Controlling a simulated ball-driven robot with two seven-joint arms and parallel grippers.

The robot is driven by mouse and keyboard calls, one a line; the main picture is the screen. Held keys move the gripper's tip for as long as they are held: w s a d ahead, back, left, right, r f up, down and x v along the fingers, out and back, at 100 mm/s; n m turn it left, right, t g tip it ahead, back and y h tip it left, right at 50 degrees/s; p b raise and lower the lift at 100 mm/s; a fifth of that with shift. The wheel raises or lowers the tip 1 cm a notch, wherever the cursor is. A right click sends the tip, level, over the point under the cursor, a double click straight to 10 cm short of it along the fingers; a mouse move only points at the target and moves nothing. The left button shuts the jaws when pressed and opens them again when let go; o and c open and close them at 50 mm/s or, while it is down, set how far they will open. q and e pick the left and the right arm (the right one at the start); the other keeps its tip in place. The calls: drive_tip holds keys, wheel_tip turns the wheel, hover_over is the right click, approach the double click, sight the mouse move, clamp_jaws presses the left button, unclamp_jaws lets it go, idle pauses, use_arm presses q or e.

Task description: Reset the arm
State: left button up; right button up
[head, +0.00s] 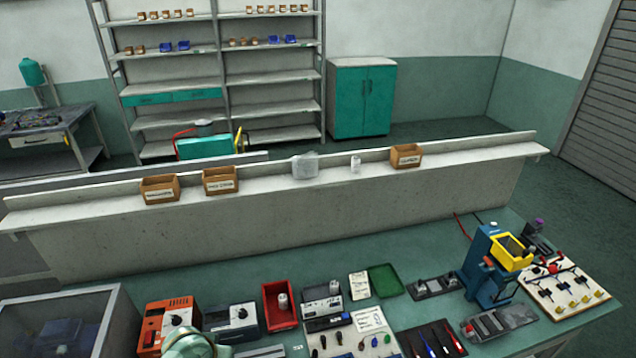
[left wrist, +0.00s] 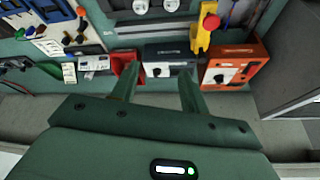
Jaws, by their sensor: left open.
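My left gripper (left wrist: 158,72) shows in the left wrist view with its two green fingers spread apart and nothing between them. Its fingers point toward the bench, where a red bin (left wrist: 122,62) and a grey-blue box with a dial (left wrist: 168,70) lie beyond the tips. I cannot tell how far the tips are from them. In the head view, only a pale rounded part of my arm shows at the bottom edge; the gripper itself is not visible there. My right gripper is in neither view.
The green bench (head: 340,270) carries an orange box (head: 168,318), a red bin (head: 281,305), a green tray (head: 385,280), a blue press with a yellow bin (head: 511,252) and several tools. A clear-sided case (head: 120,320) stands left. A ledge (head: 100,205) with wooden boxes runs behind.

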use_arm(q)
drive_tip(key=s+a+r+m+t+y, duration=0.1)
drive_tip(key=s+a+r+m+y, duration=0.15)
drive_tip(key=s+r, duration=0.65)
drive_tip(key=s+a+r+m+t+y, duration=0.1)
drive_tip(key=s+a+r+m+y, duration=0.2)
drive_tip(key=s+r, duration=0.55)
drive_tip(key=s+d+f+g+h+b, duration=0.15)
drive_tip(key=f+b, duration=0.65)
drive_tip(key=f, duration=1.2)
drive_tip(key=s+d+f+g+h+b, duration=0.2)
drive_tip(key=f+b, duration=0.5)
drive_tip(key=f, duration=1.3)
drive_tip(key=s+f+n+g+h+b, duration=0.1)
drive_tip(key=s+f+b, duration=0.6)
drive_tip(key=f, duration=0.8)
drive_tip(key=s+f+n+g+h+b, duration=0.1)
drive_tip(key=s+f+b, duration=0.5)
drive_tip(key=s+f, duration=0.7)
drive_tip(key=shift+d+f+n+b, duration=0.35)
drive_tip(key=shift+d+f+b, duration=0.05)
drive_tip(key=shift+f, duration=0.5)
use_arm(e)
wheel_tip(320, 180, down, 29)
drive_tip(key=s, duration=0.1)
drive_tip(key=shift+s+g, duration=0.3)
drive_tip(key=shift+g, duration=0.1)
use_arm(q)
drive_tip(key=shift+g, duration=0.25)
